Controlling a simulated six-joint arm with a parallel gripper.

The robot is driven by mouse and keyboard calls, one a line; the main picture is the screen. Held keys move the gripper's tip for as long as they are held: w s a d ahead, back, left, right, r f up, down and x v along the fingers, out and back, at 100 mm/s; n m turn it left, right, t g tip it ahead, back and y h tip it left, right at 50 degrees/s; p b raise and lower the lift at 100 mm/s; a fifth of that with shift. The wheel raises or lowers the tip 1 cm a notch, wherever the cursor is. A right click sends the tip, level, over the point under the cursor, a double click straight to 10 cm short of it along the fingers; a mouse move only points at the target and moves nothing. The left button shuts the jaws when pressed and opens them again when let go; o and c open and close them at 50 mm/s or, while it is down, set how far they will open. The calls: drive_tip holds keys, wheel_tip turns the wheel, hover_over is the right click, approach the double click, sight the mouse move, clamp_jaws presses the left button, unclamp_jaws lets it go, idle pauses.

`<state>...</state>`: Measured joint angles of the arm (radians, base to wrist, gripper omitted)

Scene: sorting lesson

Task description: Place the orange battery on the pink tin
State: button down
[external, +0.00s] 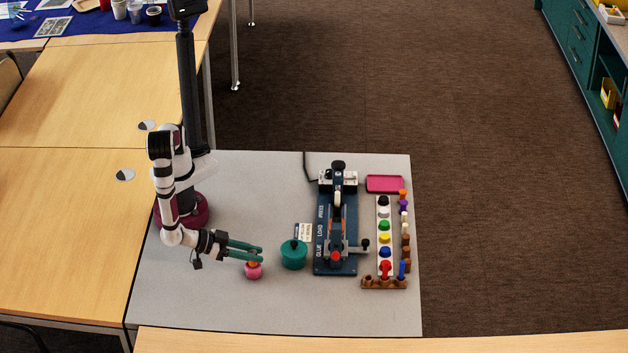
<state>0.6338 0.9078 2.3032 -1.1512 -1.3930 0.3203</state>
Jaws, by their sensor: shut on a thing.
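The pink tin (254,272) is a small round pot standing on the grey mat, near the front and left of centre. A small orange piece (252,263), which I take for the orange battery, shows right above the tin's top, partly hidden by my fingers. My gripper (260,253) has long teal fingers and is shut on the orange battery, over the tin. I cannot tell from this view whether the battery touches the tin.
A teal lidded pot (293,256) stands just right of my fingertips, with a small card (303,232) behind it. A blue press (335,262) stands further right. Beyond it are a pink tray (384,184) and a rack of coloured pieces (384,238). The mat's front is clear.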

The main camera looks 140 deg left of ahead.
drive_tip(key=c, duration=0.6)
unclamp_jaws()
drive_tip(key=shift+f, duration=0.1)
